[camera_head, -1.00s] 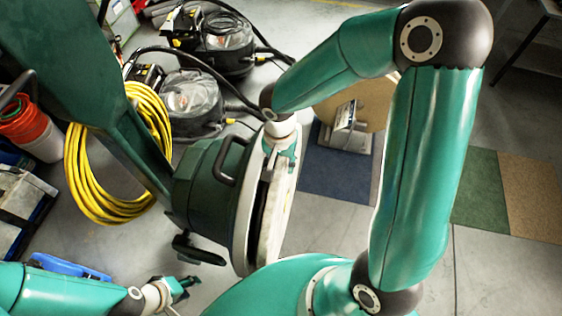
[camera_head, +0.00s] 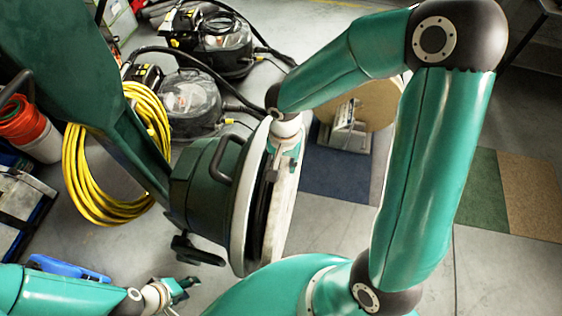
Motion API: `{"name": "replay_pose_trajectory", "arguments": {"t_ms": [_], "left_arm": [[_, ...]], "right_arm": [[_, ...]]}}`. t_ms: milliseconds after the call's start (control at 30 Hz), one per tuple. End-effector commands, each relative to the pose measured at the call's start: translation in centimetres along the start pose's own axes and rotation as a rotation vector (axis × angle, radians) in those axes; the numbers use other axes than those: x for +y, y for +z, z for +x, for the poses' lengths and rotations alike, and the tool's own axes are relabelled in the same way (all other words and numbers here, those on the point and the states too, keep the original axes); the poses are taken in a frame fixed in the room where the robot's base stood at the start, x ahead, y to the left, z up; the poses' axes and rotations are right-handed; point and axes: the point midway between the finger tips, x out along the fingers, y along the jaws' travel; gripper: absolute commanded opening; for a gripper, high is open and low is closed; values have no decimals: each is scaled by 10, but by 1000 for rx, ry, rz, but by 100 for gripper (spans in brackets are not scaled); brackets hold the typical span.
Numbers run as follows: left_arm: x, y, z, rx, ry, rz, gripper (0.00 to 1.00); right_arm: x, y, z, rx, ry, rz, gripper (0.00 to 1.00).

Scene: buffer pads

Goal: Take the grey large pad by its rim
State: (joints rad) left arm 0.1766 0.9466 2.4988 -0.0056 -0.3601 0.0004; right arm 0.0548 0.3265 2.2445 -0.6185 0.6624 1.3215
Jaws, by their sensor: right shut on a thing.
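The grey large pad (camera_head: 285,212) stands on edge, its pale face turned right, beside the round head of a tipped green floor machine (camera_head: 200,185). A dark gap shows between the pad and the machine's light rim. My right gripper (camera_head: 289,153) comes from above and is shut on the pad's upper rim; its fingertips are partly hidden. My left gripper (camera_head: 184,288) is at the lower left, open and empty, well apart from the pad.
A yellow hose coil (camera_head: 82,180) and two vacuums (camera_head: 190,103) (camera_head: 222,45) stand behind and left. A brown disc (camera_head: 372,103) and a small grey device (camera_head: 346,132) are beyond the pad. Blue (camera_head: 335,173), green and tan floor mats lie right.

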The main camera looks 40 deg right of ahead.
Motion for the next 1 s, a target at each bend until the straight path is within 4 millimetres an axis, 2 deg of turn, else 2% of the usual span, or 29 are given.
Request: {"name": "replay_pose_trajectory", "arguments": {"t_ms": [1000], "left_arm": [[-3, 0, 9, 0, 0, 0, 40]], "right_arm": [[53, 0, -2, -1, 1, 2, 0]]}}
